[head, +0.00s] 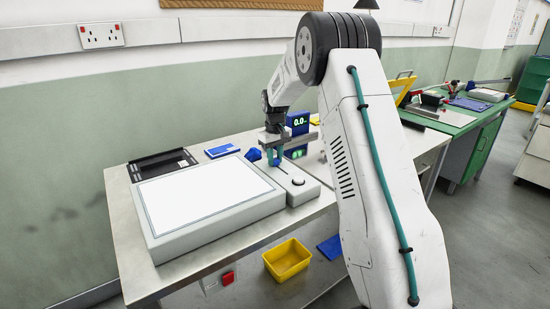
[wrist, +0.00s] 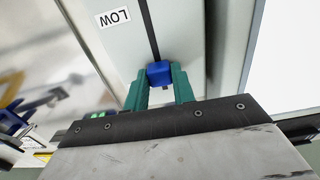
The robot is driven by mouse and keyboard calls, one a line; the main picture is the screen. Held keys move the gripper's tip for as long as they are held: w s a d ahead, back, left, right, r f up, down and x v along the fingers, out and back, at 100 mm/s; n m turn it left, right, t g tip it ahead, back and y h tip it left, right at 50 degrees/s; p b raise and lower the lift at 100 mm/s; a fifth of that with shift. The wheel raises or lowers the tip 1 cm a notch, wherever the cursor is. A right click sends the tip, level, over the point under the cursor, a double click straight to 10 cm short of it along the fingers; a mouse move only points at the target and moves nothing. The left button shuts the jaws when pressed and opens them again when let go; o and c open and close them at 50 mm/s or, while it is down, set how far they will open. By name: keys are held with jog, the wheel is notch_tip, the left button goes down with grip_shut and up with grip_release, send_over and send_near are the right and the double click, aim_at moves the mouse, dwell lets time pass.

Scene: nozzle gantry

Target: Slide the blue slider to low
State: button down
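The blue slider (wrist: 160,73) is a small knob on a dark slot in a pale grey panel. My gripper (wrist: 161,84) has its two green fingers on either side of the knob, with no clear gap showing, so it looks shut on it. The slot runs up the wrist view from the knob, past a white LOW label (wrist: 114,17) beside its far end. In the head view my gripper (head: 274,150) is over the narrow control box (head: 298,190), with the blue slider (head: 275,160) partly hidden by the fingers.
A large white light panel (head: 205,195) lies left of the control box. A blue display (head: 298,122) reading about 0.0 stands behind. A black tray (head: 162,163) and a yellow bin (head: 287,260) are farther off.

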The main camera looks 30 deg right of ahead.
aim_at(286, 173)
jog(key=s, duration=0.6)
jog(key=shift+d+r, duration=0.1)
jog(key=shift+s, duration=0.4)
jog(key=c, duration=1.2)
grip_release()
jog(key=shift+s, duration=0.1)
jog(key=shift+o, duration=0.2)
jog(key=shift+r, duration=0.3)
notch_tip(286, 173, up, 7)
